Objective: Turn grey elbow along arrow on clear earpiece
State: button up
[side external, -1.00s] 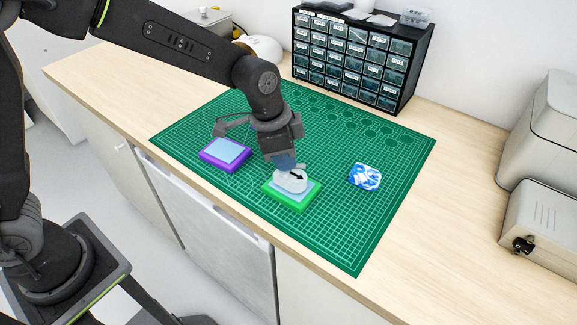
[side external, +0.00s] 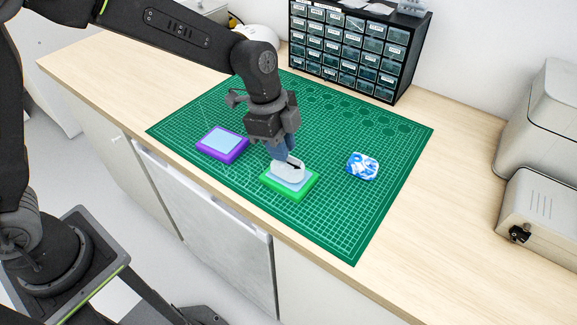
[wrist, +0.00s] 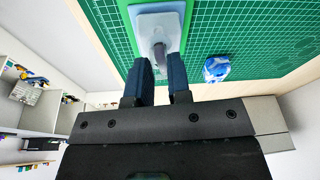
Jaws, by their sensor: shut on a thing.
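The clear earpiece (side external: 291,171) lies on a pale blue pad on the green tray (side external: 290,191), and a black arrow shows on its surface. It also shows in the wrist view (wrist: 152,25). The grey elbow (wrist: 159,52) sticks out of the earpiece in the wrist view; in the side view it is mostly hidden by the fingers. My gripper (side external: 282,160) points down at the earpiece from above. Its blue fingers, with the gripper also in the wrist view (wrist: 161,68), are shut on the grey elbow.
A purple tray (side external: 222,144) with an empty pale blue pad stands to the left on the green mat (side external: 340,225). A blue and white object (side external: 363,166) lies to the right. A black drawer cabinet (side external: 355,45) stands behind. The mat's front right is clear.

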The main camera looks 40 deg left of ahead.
jog(key=shift+m, duration=0.8)
jog(key=shift+f, duration=0.1)
jog(key=o, duration=0.9)
jog(key=v, duration=1.4)
jog(key=shift+w, duration=0.1)
